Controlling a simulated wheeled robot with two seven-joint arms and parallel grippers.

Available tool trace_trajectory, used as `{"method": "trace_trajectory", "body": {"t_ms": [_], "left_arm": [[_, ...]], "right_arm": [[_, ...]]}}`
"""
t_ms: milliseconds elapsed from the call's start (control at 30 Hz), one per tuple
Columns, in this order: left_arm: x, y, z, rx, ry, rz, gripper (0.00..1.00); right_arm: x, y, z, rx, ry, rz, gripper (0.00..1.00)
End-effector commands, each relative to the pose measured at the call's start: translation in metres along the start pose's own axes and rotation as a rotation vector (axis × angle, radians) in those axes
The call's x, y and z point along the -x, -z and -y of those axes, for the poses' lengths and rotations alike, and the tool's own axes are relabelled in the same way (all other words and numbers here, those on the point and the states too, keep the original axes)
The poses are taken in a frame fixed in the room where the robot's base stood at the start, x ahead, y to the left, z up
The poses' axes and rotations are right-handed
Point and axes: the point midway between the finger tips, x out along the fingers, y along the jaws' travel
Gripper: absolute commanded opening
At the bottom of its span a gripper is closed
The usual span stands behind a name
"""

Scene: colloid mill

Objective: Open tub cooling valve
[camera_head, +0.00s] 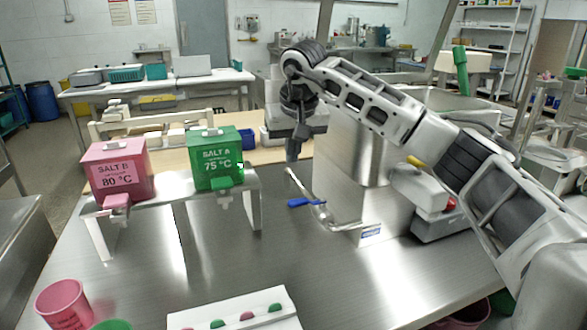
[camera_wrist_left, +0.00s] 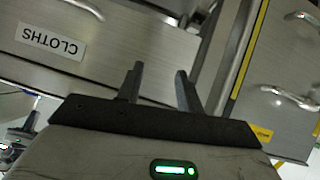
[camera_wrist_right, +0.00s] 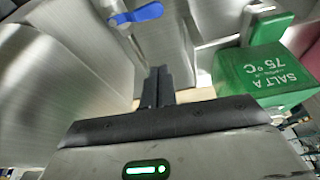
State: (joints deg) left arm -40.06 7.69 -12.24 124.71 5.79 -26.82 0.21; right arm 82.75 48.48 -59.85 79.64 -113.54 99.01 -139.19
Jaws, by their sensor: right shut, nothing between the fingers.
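A valve with a blue lever (camera_head: 301,202) sits on a bent metal pipe low at the left front of the steel machine body (camera_head: 350,190). A small blue-and-white label (camera_head: 371,232) is near it, too small to read. The blue lever also shows at the top of the right wrist view (camera_wrist_right: 146,13). My right gripper (camera_head: 294,150) is shut and empty, pointing down above the valve and apart from it. My left gripper is outside the head view; in the left wrist view its fingers (camera_wrist_left: 157,88) are apart with nothing between them, over drawer fronts.
A pink SALT B box (camera_head: 120,160) and a green SALT A box (camera_head: 216,150) stand on a steel rack left of the valve. A pink mug (camera_head: 63,305) and a white tray (camera_head: 190,318) are at the front. The middle of the steel table (camera_head: 220,265) is clear.

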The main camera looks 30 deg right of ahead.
Motion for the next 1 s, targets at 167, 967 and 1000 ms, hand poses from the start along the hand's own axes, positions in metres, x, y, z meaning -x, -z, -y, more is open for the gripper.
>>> {"method": "trace_trajectory", "body": {"t_ms": [167, 967, 1000], "left_arm": [[0.000, 0.000, 0.000, 0.000, 0.000, -0.002, 0.36], [-0.001, 0.006, 0.002, -0.010, 0.005, -0.007, 0.36], [-0.001, 0.006, 0.002, -0.011, 0.005, -0.007, 0.36]], "right_arm": [[-0.035, -0.002, 0.001, 0.000, -0.001, 0.006, 0.00], [-0.076, -0.039, 0.001, 0.001, 0.002, 0.002, 0.00], [-0.076, -0.039, 0.001, 0.001, 0.002, 0.002, 0.00]]}}
